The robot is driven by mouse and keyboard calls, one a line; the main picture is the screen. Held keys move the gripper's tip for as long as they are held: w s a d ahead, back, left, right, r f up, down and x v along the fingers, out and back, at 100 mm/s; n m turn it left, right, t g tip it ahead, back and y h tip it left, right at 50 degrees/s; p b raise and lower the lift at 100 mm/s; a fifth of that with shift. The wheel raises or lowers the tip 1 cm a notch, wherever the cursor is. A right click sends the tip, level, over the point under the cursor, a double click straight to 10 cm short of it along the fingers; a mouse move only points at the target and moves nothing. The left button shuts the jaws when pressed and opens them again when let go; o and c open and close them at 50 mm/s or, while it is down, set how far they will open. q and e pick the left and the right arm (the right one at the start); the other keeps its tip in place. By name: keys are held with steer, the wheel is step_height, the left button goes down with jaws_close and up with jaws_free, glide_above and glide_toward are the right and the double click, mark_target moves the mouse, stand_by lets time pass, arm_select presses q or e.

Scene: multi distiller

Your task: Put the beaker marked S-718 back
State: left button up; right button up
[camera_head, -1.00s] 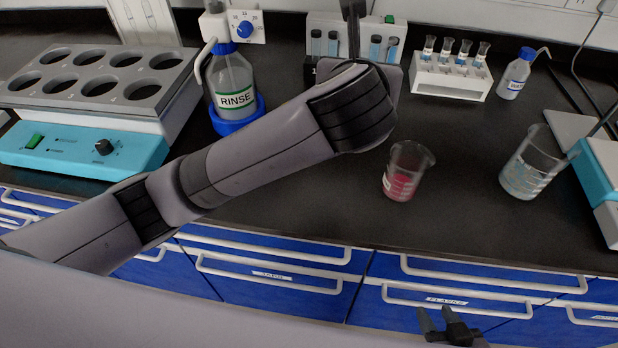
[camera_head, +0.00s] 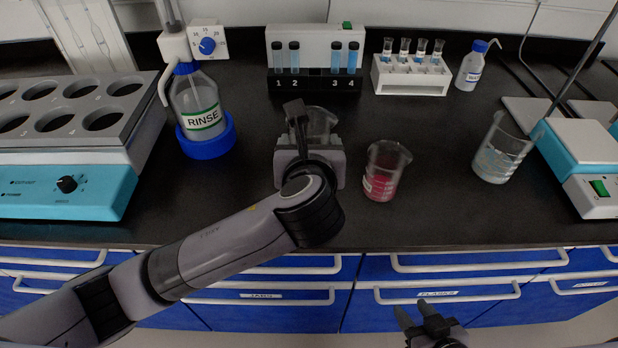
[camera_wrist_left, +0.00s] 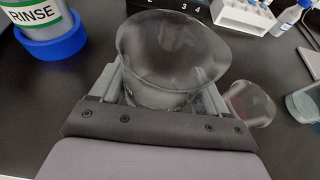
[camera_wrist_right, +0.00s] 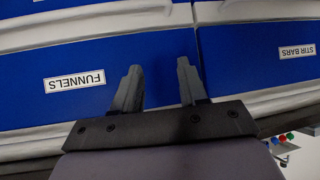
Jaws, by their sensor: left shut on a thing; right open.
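My left gripper (camera_head: 308,145) is shut on a clear beaker (camera_head: 318,122), which looks empty. The beaker (camera_wrist_left: 172,55) fills the middle of the left wrist view between the fingers. It is at or just above the bench, left of a beaker with red liquid (camera_head: 383,172). Another beaker with pale blue liquid (camera_head: 497,155) stands farther right. I cannot read S-718 on any of them. My right gripper (camera_head: 425,325) is open and empty, low in front of the drawers; its two fingers show apart in the right wrist view (camera_wrist_right: 160,85).
A RINSE bottle (camera_head: 198,105) stands in a blue ring at left, beside a block with round wells (camera_head: 75,100). A vial station (camera_head: 315,50) and white rack (camera_head: 410,78) stand behind. A teal-and-white device (camera_head: 585,150) is at right. The bench front between is mostly clear.

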arm_select(q)
steer(key=shift+f+b, duration=0.4)
steer(key=shift+f, duration=3.55)
steer(key=shift+f, duration=0.15)
steer(key=o, duration=1.2)
steer(key=shift+s+r, duration=0.1)
steer(key=shift+r, duration=0.1)
steer(key=p+v, duration=0.1)
steer(key=v, duration=1)
steer(key=shift+s+r, duration=0.15)
steer(key=shift+s, duration=0.2)
